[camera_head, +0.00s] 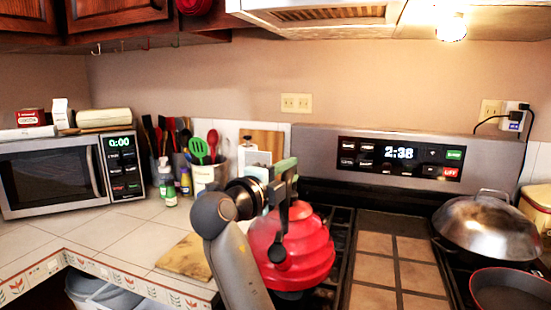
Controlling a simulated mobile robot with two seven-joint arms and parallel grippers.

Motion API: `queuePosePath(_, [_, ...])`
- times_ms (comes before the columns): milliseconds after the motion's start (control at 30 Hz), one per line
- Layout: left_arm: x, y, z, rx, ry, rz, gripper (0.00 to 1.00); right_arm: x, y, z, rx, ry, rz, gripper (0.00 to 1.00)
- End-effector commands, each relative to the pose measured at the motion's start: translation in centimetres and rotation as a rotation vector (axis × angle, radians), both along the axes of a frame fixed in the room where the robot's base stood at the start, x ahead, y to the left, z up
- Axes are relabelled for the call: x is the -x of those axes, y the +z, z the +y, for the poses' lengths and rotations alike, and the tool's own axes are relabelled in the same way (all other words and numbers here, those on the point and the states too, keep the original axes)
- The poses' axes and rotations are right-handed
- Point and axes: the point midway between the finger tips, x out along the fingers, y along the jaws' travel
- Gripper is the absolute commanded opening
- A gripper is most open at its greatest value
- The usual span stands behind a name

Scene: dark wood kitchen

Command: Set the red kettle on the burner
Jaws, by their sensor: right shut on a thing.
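The red kettle (312,258) is at the left side of the stove, in the lower middle of the view. My right gripper (284,190) is at the top of the kettle, shut on it near the greenish handle. The arm and gripper hide the left part of the kettle. The black left burner grate (341,232) shows behind and to the right of the kettle. I cannot tell whether the kettle's base touches the grate. My left gripper is not in view.
A tan tiled griddle (374,270) covers the stove's middle. A domed metal lid (487,228) and a red pan (508,291) are at the right. A microwave (62,172), utensil crocks (205,175) and a wooden board (186,258) stand on the left counter.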

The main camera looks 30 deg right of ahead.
Motion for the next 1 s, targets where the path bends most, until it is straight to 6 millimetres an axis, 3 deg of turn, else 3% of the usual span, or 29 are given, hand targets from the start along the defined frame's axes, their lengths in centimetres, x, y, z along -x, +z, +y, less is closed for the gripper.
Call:
queuePosePath(233, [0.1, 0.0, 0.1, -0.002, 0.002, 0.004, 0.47, -0.3, -0.7, -1.0, 0.009, 0.001, -0.011, 0.0])
queuePosePath(600, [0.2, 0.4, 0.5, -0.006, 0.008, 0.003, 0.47, -0.4, -4.3, -1.5, 0.01, 0.001, -0.01, 0.0])
queuePosePath(1000, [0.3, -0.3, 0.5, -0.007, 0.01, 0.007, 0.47, -0.4, -4.7, -1.5, 0.009, 0.001, -0.011, 0.0])
